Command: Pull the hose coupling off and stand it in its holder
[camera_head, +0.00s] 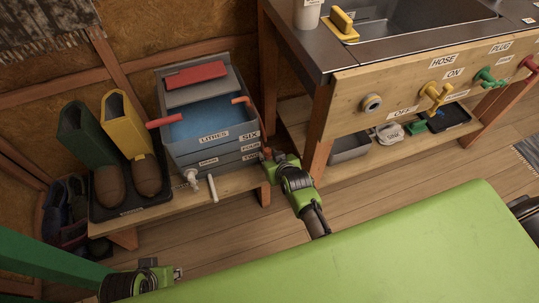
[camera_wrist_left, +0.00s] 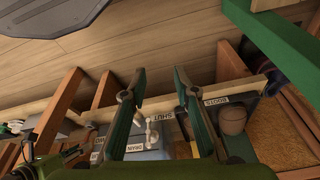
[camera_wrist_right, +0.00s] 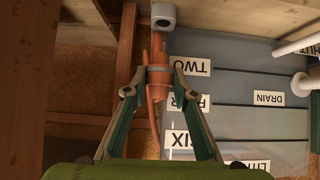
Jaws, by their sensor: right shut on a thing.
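My right gripper (camera_head: 270,156) is at the right front corner of the grey tank. In the right wrist view its fingers (camera_wrist_right: 159,82) are shut on the orange hose coupling (camera_wrist_right: 158,76), with an orange hose running alongside. The coupling's narrow end points at a grey round cup (camera_wrist_right: 163,14), probably the holder, beside the plank. I cannot tell whether they touch. In the head view the coupling (camera_head: 266,153) is mostly hidden.
The tank (camera_head: 213,130) stands on a low wooden bench (camera_head: 225,185), with a small tap and a white pipe at its front. Boots (camera_head: 120,145) stand left of it. The sink bench (camera_head: 340,90) rises to the right. A green surface (camera_head: 380,260) fills the foreground.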

